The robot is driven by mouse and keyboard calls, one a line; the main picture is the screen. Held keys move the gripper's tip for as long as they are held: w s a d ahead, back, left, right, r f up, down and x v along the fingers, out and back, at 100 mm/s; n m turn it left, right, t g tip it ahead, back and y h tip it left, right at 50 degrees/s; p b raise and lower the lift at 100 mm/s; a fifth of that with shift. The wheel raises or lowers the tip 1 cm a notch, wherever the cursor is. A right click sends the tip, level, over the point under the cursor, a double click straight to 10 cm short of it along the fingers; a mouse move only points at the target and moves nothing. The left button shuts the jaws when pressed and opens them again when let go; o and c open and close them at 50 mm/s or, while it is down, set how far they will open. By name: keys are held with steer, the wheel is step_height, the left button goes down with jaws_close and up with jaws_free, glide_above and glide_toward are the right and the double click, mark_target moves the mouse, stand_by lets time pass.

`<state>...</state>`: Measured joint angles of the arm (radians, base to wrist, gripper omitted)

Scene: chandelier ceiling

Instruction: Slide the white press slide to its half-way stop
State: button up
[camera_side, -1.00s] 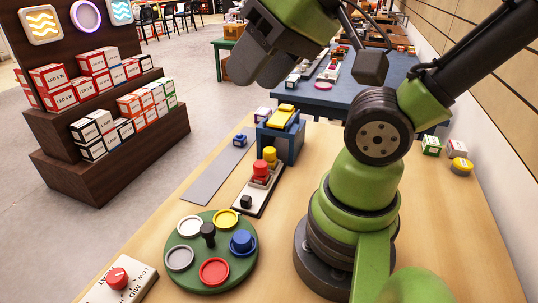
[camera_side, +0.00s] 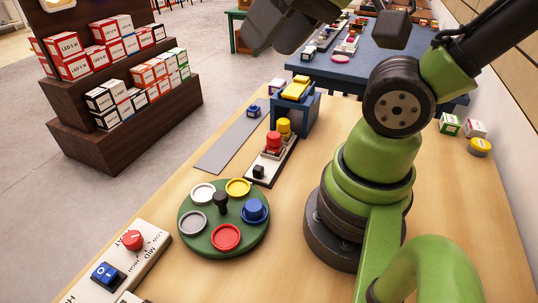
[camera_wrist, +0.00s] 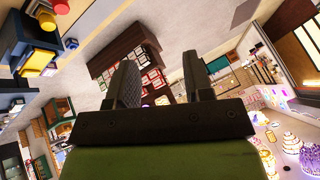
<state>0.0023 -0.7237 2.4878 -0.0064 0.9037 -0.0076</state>
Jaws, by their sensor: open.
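No part is plainly marked as the white press slide. A white base (camera_side: 262,180) carries a red button, a yellow button and a small black block (camera_side: 259,171). At the lower left is a white panel (camera_side: 118,272) with a red knob (camera_side: 132,240), a blue rocker switch (camera_side: 107,274) and the words LOW, MID, HIGH. A white piece (camera_side: 130,298) is cut off by the bottom edge. My gripper (camera_side: 272,30) is high above the table, partly out of frame at the top. In the wrist view my gripper (camera_wrist: 161,75) is open and empty, with its fingers apart.
A green turntable (camera_side: 220,248) with coloured discs and a black knob stands mid-table. A blue stand (camera_side: 305,117) with a yellow top is behind, beside a grey strip (camera_side: 230,145). Shelves (camera_side: 75,140) of boxes stand beyond the table.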

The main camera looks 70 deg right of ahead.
steer(key=w+d+f+n+g+h, duration=0.1)
steer(key=w+d+f+g, duration=0.1)
steer(key=w+f+g, duration=0.3)
steer(key=n+g+h, duration=0.1)
steer(key=n+g, duration=0.2)
steer(key=g, duration=0.4)
glide_above(258, 167)
steer(key=w, duration=0.4)
step_height(258, 167, down, 16)
steer(key=shift+t, duration=0.3)
steer(key=x, duration=0.9)
steer(key=shift+s+r, duration=0.1)
steer(key=shift+s, duration=0.1)
